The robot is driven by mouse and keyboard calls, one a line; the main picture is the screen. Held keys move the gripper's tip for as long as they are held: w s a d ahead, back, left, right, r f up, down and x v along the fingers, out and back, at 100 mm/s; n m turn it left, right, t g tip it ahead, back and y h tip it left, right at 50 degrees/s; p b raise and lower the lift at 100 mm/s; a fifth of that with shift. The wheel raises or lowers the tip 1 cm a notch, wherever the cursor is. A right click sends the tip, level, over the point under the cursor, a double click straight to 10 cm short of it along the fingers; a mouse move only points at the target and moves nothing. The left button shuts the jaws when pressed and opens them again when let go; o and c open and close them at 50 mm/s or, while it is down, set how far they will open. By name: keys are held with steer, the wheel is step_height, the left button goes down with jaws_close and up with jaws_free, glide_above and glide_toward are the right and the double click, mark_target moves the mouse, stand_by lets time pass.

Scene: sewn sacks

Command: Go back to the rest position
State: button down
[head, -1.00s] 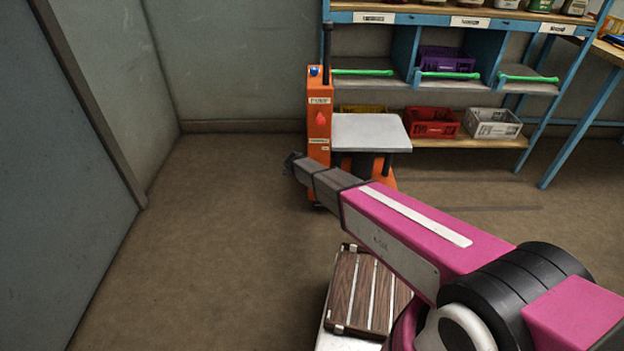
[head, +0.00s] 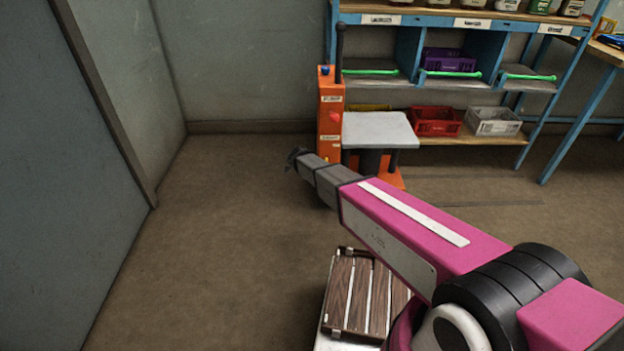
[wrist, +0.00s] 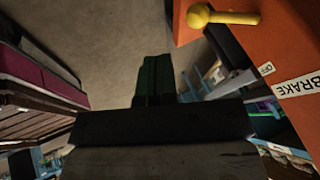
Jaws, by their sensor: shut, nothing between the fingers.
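My pink arm reaches across the head view from the lower right. My gripper (head: 294,158) is at its far end, small and dark, in the air just left of the orange machine. In the wrist view my gripper's dark fingers (wrist: 155,80) lie side by side with no gap and nothing between them. No sack shows in either view.
An orange machine (head: 330,112) with a grey platform (head: 380,130) stands close to my gripper; its side with a yellow knob (wrist: 222,16) fills the wrist view's right. A blue shelf (head: 405,50) holds bins, including a red one (head: 436,121). Floor is clear at left.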

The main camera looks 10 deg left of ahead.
stand_by(0.4)
steer(key=s+d+r+n+g+y, duration=0.1)
steer(key=s+d+r+n, duration=0.3)
steer(key=d, duration=0.9)
steer(key=s+d+r+n+g+y, duration=0.1)
steer(key=s+d+r+n+g, duration=0.1)
steer(key=s+d+r+n, duration=0.3)
steer(key=s+d+r+n+g+y, duration=0.1)
steer(key=s+d+r+n, duration=0.4)
steer(key=s+d, duration=0.6)
steer(key=d+n+g, duration=0.1)
steer(key=d, duration=1)
steer(key=shift+s+r+y, duration=0.25)
steer(key=shift+y, duration=0.15)
steer(key=shift+d, duration=0.1)
